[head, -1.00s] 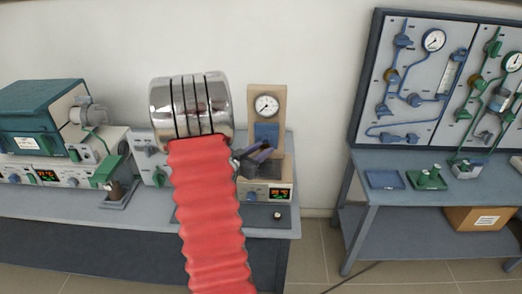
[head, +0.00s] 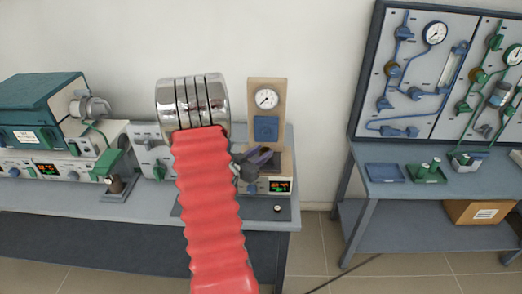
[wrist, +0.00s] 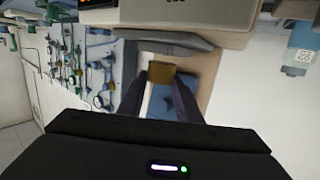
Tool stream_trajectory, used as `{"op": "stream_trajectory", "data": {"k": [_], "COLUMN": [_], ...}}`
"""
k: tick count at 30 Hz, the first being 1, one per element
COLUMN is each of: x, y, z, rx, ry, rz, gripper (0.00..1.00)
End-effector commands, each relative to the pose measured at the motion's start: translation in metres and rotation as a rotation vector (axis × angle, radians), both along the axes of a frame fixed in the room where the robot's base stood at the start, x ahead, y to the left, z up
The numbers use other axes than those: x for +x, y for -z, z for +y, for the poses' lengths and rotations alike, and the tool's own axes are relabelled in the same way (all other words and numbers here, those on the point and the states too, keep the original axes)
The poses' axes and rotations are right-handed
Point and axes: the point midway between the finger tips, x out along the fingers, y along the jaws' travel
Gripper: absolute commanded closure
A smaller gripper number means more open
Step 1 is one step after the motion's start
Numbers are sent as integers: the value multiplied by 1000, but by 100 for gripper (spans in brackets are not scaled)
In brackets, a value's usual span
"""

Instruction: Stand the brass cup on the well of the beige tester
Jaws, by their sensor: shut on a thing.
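The beige tester (head: 281,92) stands at the right end of the left bench, with a round gauge, a blue panel and a lit display. My gripper (head: 264,156) is in front of its lower part, just below the blue panel. In the wrist view, my gripper (wrist: 170,78) is shut on the brass cup (wrist: 162,76), which sits between the fingertips. The tester's blue panel shows behind the fingers. The cup cannot be made out in the head view. The tester's well is not clearly seen, and I cannot tell whether the cup touches the tester.
A teal-topped furnace (head: 38,100) and grey control units stand to the left on the bench (head: 60,205). A second bench (head: 400,185) at the right carries a blue tray, a green tray and gauge panels. Bare floor lies between the benches.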

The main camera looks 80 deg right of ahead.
Motion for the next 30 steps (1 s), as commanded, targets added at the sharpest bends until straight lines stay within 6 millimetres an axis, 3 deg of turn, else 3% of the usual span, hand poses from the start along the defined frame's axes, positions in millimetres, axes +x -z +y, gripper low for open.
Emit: {"op": "stream_trajectory", "data": {"k": [12, 24, 25, 30], "x": [0, 1, 1, 1], "y": [21, 24, 24, 24], "z": [0, 0, 0, 0], "rx": [0, 0, 0, 0], "ry": [-1, -1, -1, -1], "rz": [1, 0, 0, 0], "gripper": [100, 100, 67, 55]}}
